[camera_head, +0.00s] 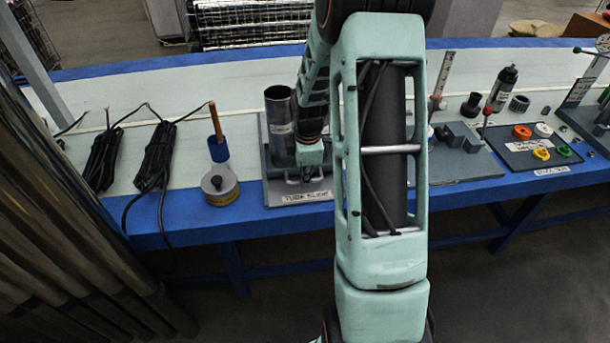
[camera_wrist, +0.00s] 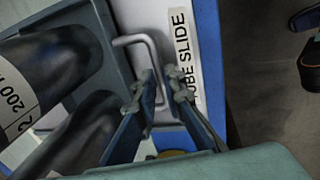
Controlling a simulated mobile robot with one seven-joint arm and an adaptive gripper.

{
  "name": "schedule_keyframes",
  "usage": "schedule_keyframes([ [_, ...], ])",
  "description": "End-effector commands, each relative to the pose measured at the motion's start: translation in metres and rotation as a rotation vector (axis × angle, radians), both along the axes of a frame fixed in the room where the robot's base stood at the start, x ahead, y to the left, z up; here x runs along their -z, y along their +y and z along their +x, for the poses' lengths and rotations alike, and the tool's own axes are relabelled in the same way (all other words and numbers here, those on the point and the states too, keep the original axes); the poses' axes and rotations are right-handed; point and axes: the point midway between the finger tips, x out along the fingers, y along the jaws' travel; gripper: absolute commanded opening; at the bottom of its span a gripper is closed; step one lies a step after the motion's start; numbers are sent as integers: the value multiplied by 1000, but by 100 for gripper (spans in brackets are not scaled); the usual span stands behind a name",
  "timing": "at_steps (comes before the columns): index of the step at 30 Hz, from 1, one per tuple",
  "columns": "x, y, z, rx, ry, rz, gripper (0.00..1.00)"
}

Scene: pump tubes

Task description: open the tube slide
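The tube slide (camera_head: 263,165) is a dark grey tray on the bench, with a "TUBE SLIDE" label (camera_head: 305,197) along its front edge. The label also shows in the wrist view (camera_wrist: 183,55). A dark metal tube (camera_head: 280,110) stands in the tray; the wrist view shows dark tubes (camera_wrist: 40,75) at left, one with a white label. A bent metal rod handle (camera_wrist: 137,39) sticks out from the tray's front. My gripper (camera_wrist: 164,85) is at this handle, with its fingers apart and the rod between the fingertips. A gap remains by the right finger. In the head view my arm partly hides the tray.
Black cable bundles (camera_head: 155,158), a round grey-and-yellow pot (camera_head: 220,185) and a blue brush-like tool (camera_head: 217,140) are left of the tray. At right are a grey stepped block (camera_head: 457,136) and a dark board with coloured rings (camera_head: 535,148). Open floor lies before the blue bench edge.

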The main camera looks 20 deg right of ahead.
Motion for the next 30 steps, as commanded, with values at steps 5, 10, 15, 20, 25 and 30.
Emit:
schedule_keyframes([
  [5, 0, 0, 0, 0, 0, 0, 26],
  [10, 0, 0, 0, 0, 0, 0, 26],
  [15, -7, 0, -1, 0, -1, 0, 26],
  [20, -31, 1, -4, 0, -6, -2, 26],
  [25, -65, 3, -10, 0, -5, -1, 26],
  [30, -95, 4, -16, 1, -4, -2, 26],
])
